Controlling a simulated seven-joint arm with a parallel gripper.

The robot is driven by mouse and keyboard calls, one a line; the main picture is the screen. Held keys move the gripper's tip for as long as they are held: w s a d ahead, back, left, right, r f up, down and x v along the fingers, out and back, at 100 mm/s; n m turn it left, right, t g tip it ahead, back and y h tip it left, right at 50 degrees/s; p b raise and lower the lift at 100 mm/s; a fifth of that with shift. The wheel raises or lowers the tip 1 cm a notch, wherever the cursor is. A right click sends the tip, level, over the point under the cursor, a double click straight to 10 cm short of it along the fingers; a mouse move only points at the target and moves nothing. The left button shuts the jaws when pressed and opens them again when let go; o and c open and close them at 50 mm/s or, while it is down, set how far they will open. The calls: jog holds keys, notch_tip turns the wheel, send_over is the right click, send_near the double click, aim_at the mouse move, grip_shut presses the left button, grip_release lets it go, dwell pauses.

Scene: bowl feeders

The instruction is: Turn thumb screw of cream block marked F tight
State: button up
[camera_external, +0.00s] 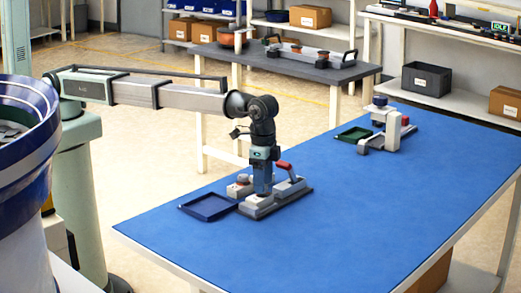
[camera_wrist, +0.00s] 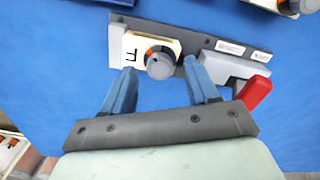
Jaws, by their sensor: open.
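The cream block marked F (camera_wrist: 131,54) sits on a grey base plate (camera_wrist: 197,40) in the wrist view. Its thumb screw (camera_wrist: 160,66) is a round grey knob with an orange part at its base. My gripper (camera_wrist: 159,70) is open, its two blue fingers on either side of the knob in the picture. I see no finger touching the knob, and the height gap is hard to judge. In the external view my gripper (camera_external: 262,192) points down over the fixture's base plate (camera_external: 300,191) and partly hides the block and knob.
A red-handled clamp (camera_wrist: 254,93) stands on the same plate, close to the right finger. A dark blue tray (camera_external: 208,207) lies to the left. Another knobbed block (camera_external: 240,188) stands just behind. A second fixture (camera_external: 388,133) and green tray (camera_external: 354,134) are farther back. The front of the blue table is clear.

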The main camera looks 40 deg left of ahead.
jog(key=shift+f, duration=0.35)
jog(key=c, duration=1.1)
